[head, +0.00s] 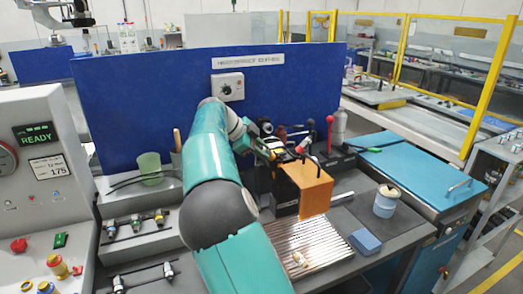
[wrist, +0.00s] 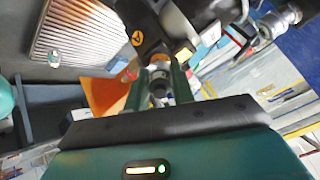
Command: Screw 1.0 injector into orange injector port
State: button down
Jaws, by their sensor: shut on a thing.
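My gripper (wrist: 159,88) is shut on a small grey cylindrical part, which looks like the injector (wrist: 158,78), between its two green fingers in the wrist view. The injector's far end points at a dark fixture, and I cannot tell whether it touches or sits in a port. In the head view my gripper (head: 283,153) is at the dark fixture, just above and left of the orange block (head: 308,188). The orange block also shows left of the fingers in the wrist view (wrist: 103,95). The orange port and any size marking on the injector cannot be made out.
A rack with several injectors (head: 136,223) stands left of my arm. A ribbed metal tray (head: 305,250) lies in front of the fixture. A blue panel (head: 150,95) rises behind.

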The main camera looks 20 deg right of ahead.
dwell(0.3)
jog(key=m, duration=1.2)
jog(key=c, duration=1)
grip_release()
jog(key=shift+c, duration=1.4)
